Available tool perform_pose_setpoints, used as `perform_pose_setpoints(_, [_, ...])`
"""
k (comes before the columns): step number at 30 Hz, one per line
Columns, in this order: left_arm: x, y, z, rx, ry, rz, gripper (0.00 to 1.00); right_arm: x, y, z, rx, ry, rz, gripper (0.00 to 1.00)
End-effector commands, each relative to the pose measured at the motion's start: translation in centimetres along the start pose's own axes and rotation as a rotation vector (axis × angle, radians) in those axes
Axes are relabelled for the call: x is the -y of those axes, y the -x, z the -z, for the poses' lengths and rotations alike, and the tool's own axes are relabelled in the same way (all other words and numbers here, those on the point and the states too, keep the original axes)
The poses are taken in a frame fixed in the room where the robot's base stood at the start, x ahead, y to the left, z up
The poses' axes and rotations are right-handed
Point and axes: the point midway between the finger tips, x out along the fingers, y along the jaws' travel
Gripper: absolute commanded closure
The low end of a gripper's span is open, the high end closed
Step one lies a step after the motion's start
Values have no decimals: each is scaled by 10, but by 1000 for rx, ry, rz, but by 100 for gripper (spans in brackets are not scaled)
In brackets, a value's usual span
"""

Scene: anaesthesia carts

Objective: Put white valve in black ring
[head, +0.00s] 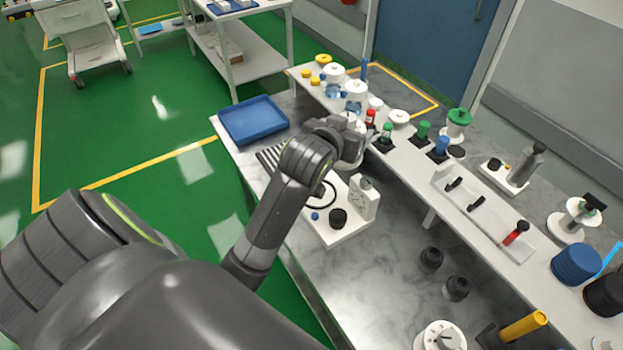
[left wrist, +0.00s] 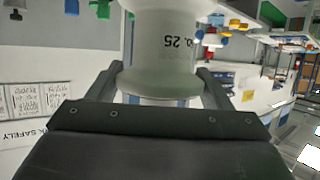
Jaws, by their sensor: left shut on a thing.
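My left gripper (head: 354,146) is over the back of the bench, at the near edge of the raised shelf. In the head view the hand mostly hides this piece. A thin black ring (head: 334,196) shows on a white base plate (head: 337,237) below the hand, partly covered by my left arm. My right gripper is not in view.
A blue tray (head: 252,120) lies at the bench's far left corner. Bottles, coloured caps and a white rack (head: 480,212) line the shelf. A black knob (head: 338,218) and a white upright block (head: 363,197) stand on the base plate. Bare marble bench (head: 375,265) lies nearer me.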

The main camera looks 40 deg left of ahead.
Motion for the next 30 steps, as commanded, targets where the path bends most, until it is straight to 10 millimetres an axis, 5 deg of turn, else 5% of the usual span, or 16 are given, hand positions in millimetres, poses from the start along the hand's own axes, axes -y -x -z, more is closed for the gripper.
perform_pose_setpoints(10, [57,-19,-60,5,17,47,57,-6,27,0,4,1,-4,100])
perform_pose_setpoints(18, [59,-36,-104,5,21,46,57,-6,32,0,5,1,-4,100])
perform_pose_setpoints(30, [59,-53,-144,3,19,46,57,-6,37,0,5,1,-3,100])
